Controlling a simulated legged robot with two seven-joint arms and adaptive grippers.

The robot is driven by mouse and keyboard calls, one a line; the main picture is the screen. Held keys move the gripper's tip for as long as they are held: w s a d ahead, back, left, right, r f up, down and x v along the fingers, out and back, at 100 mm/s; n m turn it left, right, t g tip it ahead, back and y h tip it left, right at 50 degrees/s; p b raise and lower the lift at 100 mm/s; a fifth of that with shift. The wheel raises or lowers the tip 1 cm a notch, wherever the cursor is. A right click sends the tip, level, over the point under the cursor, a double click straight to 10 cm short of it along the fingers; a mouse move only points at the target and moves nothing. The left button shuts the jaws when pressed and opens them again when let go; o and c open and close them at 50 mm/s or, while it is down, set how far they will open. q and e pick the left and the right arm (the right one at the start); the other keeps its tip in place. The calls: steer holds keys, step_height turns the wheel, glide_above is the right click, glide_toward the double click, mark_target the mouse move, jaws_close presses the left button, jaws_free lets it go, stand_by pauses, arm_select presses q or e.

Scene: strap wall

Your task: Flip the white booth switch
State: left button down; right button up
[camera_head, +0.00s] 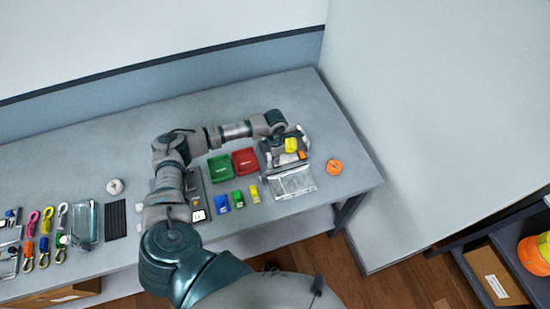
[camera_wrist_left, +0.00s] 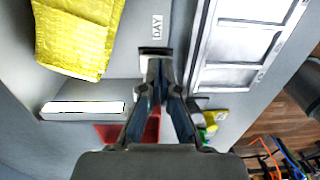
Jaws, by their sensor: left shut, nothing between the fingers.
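The booth (camera_head: 287,165) is a grey and clear-framed unit near the right end of the bench. My left gripper (camera_head: 277,135) is over its back left side, pointing down. In the left wrist view my left gripper (camera_wrist_left: 158,65) is shut and empty, its fingertips at a small plate (camera_wrist_left: 154,50) below a "DAY" label (camera_wrist_left: 157,27). The fingertips partly cover this plate; I cannot tell whether they touch it, or which way any switch there is set. A white bar (camera_wrist_left: 85,107) lies on a grey ledge at left. My right gripper is not in view.
A yellow textured piece (camera_wrist_left: 75,38) is beside the fingers; it also shows in the head view (camera_head: 291,145). Green (camera_head: 220,168) and red (camera_head: 245,161) bins stand left of the booth. An orange disc (camera_head: 334,167) lies right of it. A wall panel bounds the bench's right.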

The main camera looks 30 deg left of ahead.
arm_select(q)
steer(key=shift+w+a+r+p, duration=0.15)
steer(key=shift+r+p, duration=0.15)
steer(key=shift+r, duration=0.25)
steer(key=r, duration=0.1)
steer(key=r+p, duration=0.1)
steer(key=r, duration=0.1)
steer(key=shift+w+a+r+p, duration=0.2)
steer(key=shift+a+p, duration=0.1)
steer(key=shift+p, duration=0.1)
step_height(320, 180, up, 9)
steer(key=b, duration=0.2)
steer(key=shift+w+a, duration=0.25)
steer(key=shift+a, duration=0.15)
steer(key=shift+d+r, duration=0.15)
